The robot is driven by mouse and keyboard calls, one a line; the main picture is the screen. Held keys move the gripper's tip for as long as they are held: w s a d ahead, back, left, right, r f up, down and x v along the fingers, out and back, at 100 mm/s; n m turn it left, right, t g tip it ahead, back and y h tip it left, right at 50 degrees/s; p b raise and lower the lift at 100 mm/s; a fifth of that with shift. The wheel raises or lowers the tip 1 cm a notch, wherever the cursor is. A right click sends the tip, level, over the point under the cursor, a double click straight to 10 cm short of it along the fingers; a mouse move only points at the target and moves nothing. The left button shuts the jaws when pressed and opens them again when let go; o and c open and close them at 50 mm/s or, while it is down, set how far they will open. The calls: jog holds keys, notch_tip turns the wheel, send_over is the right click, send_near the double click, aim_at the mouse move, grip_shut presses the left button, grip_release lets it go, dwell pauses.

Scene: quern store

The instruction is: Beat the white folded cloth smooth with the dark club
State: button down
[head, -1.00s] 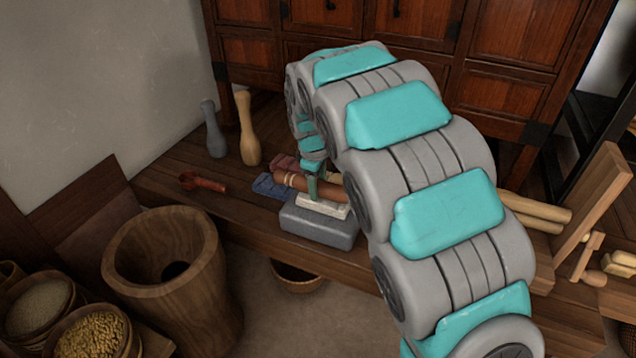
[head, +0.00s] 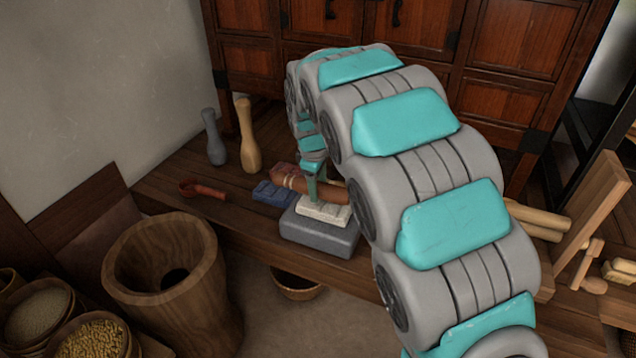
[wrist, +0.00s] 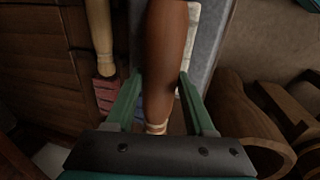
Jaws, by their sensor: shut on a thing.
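The dark brown club (head: 335,195), with pale bands near its left end, is held across the front of my gripper (head: 312,186). In the wrist view the club (wrist: 165,45) runs between the two green fingers of my gripper (wrist: 160,85), which are shut on it. The white folded cloth (head: 322,213) lies on a grey stone block (head: 318,242), below the club. The club seems slightly above the cloth; whether they touch I cannot tell. In the wrist view the cloth (wrist: 193,30) is partly hidden by the club.
A blue folded cloth (head: 270,194) and a reddish one (head: 283,170) lie just left of the block on the wooden bench. A wooden mortar (head: 200,270) is in front.

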notch_tip(320, 180, down, 2)
jog(key=shift+f, duration=0.2)
jog(key=shift+r, duration=0.1)
jog(key=shift+r+p, duration=0.3)
jog(key=shift+r, duration=1.65)
